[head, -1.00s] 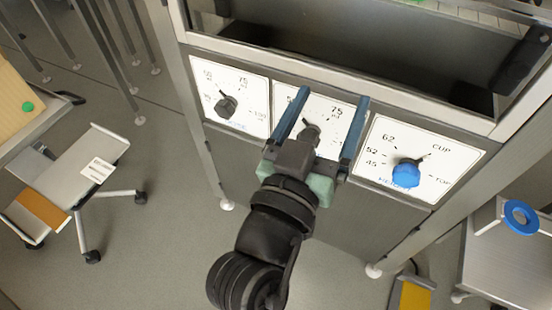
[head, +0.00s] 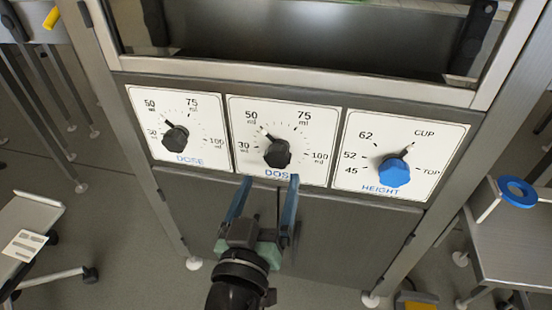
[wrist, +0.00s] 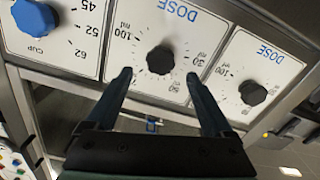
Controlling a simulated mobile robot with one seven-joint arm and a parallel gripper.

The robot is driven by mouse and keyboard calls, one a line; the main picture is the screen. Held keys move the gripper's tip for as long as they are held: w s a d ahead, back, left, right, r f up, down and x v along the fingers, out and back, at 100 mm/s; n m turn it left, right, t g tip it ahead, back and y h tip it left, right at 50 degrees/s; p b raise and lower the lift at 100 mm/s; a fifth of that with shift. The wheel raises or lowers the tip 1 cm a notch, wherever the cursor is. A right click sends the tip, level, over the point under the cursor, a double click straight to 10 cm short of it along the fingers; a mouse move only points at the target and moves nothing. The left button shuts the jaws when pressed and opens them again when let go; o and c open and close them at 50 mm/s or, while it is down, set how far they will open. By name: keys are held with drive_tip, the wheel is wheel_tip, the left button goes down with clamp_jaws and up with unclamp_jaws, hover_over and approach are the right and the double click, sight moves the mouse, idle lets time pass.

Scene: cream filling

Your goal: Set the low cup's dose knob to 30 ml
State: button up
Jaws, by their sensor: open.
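Two white DOSE panels carry black knobs, a left dose knob (head: 175,138) and a middle dose knob (head: 277,153). The frames do not show which one belongs to the low cup. Each pointer is tilted up-left, between the 30 and 50 marks. My gripper (head: 268,182) is open and empty, with its fingertips just below the middle knob in the head view. In the wrist view, seen upside down, the middle knob (wrist: 160,59) lies between and beyond the fingertips (wrist: 158,76). The left dose knob (wrist: 252,93) is off to the right there.
A blue HEIGHT knob (head: 394,172) is on the right panel, pointing toward CUP. A metal-framed opening (head: 290,50) is above the panels. A side table with a blue ring (head: 517,190) stands at right, and a wheeled stand (head: 30,235) at left.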

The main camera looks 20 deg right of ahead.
sight(276, 161)
drive_tip(key=b+x, duration=0.1)
drive_tip(key=x, duration=0.6)
drive_tip(key=c, duration=1.4)
